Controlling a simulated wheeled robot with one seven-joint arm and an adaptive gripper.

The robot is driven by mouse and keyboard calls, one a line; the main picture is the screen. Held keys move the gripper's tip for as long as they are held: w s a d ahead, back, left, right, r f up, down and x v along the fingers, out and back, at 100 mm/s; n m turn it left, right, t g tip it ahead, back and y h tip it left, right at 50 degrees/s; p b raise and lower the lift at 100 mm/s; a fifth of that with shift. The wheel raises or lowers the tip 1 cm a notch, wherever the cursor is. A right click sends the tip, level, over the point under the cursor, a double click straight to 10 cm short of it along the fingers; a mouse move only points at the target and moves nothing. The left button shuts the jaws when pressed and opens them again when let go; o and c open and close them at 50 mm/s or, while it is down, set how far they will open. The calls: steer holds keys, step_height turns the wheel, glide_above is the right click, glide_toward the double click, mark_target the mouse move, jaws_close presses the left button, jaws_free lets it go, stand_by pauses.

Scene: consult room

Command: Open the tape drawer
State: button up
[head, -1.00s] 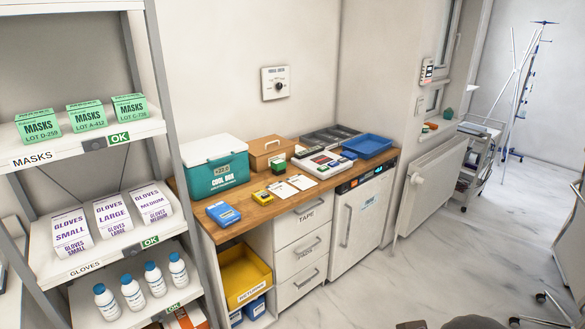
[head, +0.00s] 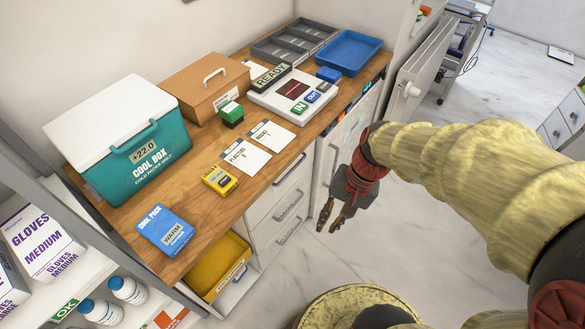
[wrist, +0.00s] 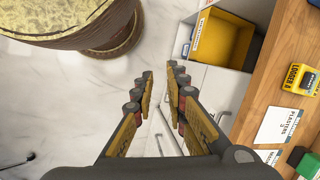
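The tape drawer (head: 280,186) is the top white drawer under the wooden counter, seen steeply from above. It looks shut, and its bar handle (head: 290,169) shows just below the counter edge; its label is not readable now. My gripper (head: 328,228) hangs in front of the drawer stack, to the right of the handle and apart from it, fingers pointing down. In the wrist view, my gripper (wrist: 160,72) is open with a clear, empty gap between the fingers. White drawer fronts (wrist: 212,88) lie beyond the right finger there.
Two lower drawers with bar handles (head: 289,206) sit below. A yellow bin (head: 218,265) stands in the open bay at left. The counter (head: 205,190) holds a cool box (head: 140,150), cards, a yellow logger (head: 219,179) and trays. Marble floor in front is clear.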

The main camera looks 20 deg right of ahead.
steer(key=w+a+f+m+y, duration=0.45)
steer(key=f+m, duration=0.35)
steer(key=m, duration=0.2)
steer(key=m+t+y, duration=0.1)
steer(key=m+t, duration=1.2)
steer(key=m, duration=1.6)
glide_toward(293, 168)
steer(key=w+a+f, duration=0.1)
steer(key=w, duration=0.1)
steer(key=shift+b+x, duration=1.4)
steer(key=shift+x, duration=2.5)
steer(key=shift+s+a+f, duration=0.1)
steer(key=shift+s, duration=0.05)
jaws_close()
steer(key=f+p+v, duration=0.2)
steer(key=p+v, duration=0.1)
steer(key=v, duration=0.8)
steer(key=f+p+v, duration=0.2)
steer(key=p+v, duration=0.2)
steer(key=v, duration=0.7)
steer(key=s+d+f+p+v, duration=0.1)
steer(key=p+v, duration=0.3)
steer(key=v, duration=0.6)
steer(key=shift+s+d+f, duration=0.25)
steer(key=shift+d+f, duration=0.1)
steer(key=shift+f, duration=0.45)
